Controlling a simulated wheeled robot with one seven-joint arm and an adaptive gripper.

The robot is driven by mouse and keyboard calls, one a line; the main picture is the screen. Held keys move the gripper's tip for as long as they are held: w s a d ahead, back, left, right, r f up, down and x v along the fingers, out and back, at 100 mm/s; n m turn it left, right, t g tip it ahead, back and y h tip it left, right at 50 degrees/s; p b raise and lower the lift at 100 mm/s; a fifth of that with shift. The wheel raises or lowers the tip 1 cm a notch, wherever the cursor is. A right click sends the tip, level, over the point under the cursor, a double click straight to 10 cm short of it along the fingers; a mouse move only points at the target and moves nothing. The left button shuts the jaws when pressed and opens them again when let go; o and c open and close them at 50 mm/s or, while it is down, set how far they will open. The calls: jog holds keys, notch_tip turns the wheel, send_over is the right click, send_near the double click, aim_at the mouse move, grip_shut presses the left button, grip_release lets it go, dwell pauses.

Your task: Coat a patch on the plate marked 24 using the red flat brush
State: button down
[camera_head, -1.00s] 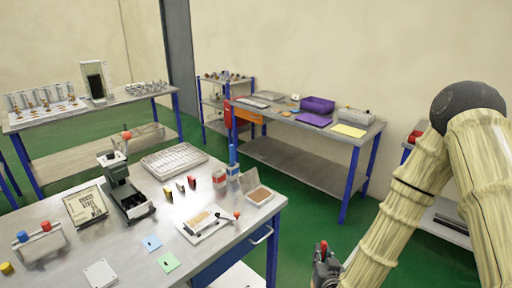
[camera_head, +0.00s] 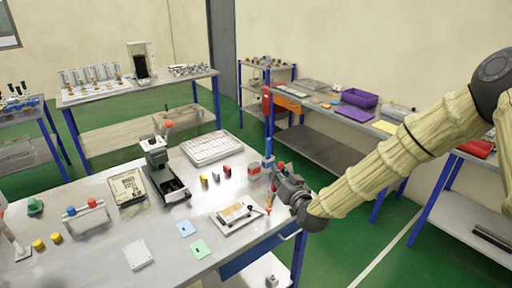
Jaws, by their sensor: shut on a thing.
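My gripper (camera_head: 284,188) is at the right end of the near metal table, above its edge. It is shut on a thin thing with a red end (camera_head: 279,165), which looks like the red flat brush; its bristles are hard to make out. A white tray with a tan plate (camera_head: 236,212) lies on the table just left of my gripper, apart from it. No number can be read on any plate, so I cannot tell which is marked 24. My gripper and forearm hide part of the table's right end.
A wire-like metal tray (camera_head: 212,148), small coloured blocks (camera_head: 227,170) and a blue bottle (camera_head: 268,150) stand behind. A dark press (camera_head: 160,165) stands mid-table.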

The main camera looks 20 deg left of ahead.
jog(key=w+a+r+n+g+y+p, duration=0.1)
jog(key=w+a+r+y, duration=0.1)
jog(key=a+r, duration=0.55)
jog(key=shift+s+a+f+b, duration=0.15)
jog(key=shift+f+b, duration=0.1)
jog(key=shift+f, duration=0.7)
jog(key=shift+a+f+b, duration=0.1)
jog(key=shift+f+b, duration=0.15)
jog(key=shift+f, duration=0.65)
jog(key=shift+s+a+f+b, duration=0.15)
jog(key=shift+f+b, duration=0.1)
jog(key=shift+f, duration=0.7)
